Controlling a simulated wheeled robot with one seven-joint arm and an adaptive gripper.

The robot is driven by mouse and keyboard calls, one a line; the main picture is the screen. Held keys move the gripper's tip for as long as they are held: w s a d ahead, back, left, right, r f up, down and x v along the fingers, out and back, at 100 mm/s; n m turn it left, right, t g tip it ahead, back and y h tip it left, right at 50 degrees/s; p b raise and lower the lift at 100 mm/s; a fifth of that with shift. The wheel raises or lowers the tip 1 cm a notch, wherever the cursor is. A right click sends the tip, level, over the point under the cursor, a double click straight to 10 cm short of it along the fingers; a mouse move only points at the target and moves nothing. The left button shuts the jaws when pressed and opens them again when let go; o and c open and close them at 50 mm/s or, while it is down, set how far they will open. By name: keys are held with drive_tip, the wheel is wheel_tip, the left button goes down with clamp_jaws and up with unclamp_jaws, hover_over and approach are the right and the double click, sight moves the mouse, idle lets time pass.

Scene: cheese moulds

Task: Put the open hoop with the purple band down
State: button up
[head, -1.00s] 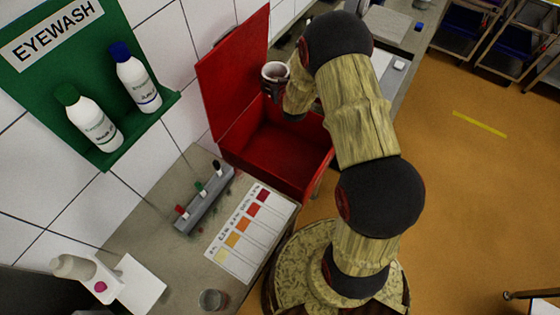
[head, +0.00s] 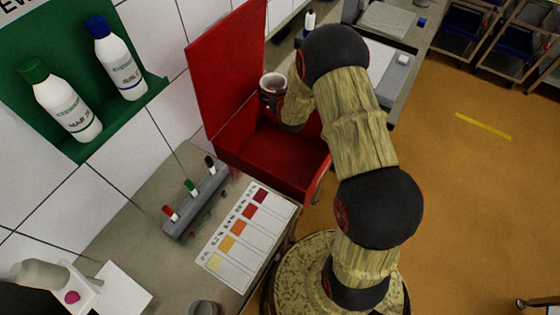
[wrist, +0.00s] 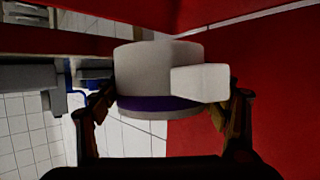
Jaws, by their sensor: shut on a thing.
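The hoop with the purple band (wrist: 155,75) fills the middle of the wrist view. It is a pale cylinder with a purple band near its lower edge and a pale block on its front. My gripper (wrist: 165,98) is shut on it, one finger at each side. In the head view the hoop (head: 273,82) is held above the open red box (head: 268,158), in front of its raised lid, its open top showing. My gripper (head: 284,102) is partly hidden there by my arm.
A grey rack (head: 196,203) with small capped bottles and a colour chart (head: 243,238) lie on the bench in front of the box. A cup (head: 205,307) stands at the bench's near edge. Eyewash bottles (head: 120,62) hang on the wall at left. Orange floor is open at right.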

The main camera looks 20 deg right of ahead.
wheel_tip(320, 180, down, 28)
drive_tip(key=b, duration=0.7)
drive_tip(key=shift+f+b, duration=0.15)
drive_tip(key=shift+b, duration=0.25)
drive_tip(key=o, duration=1.2)
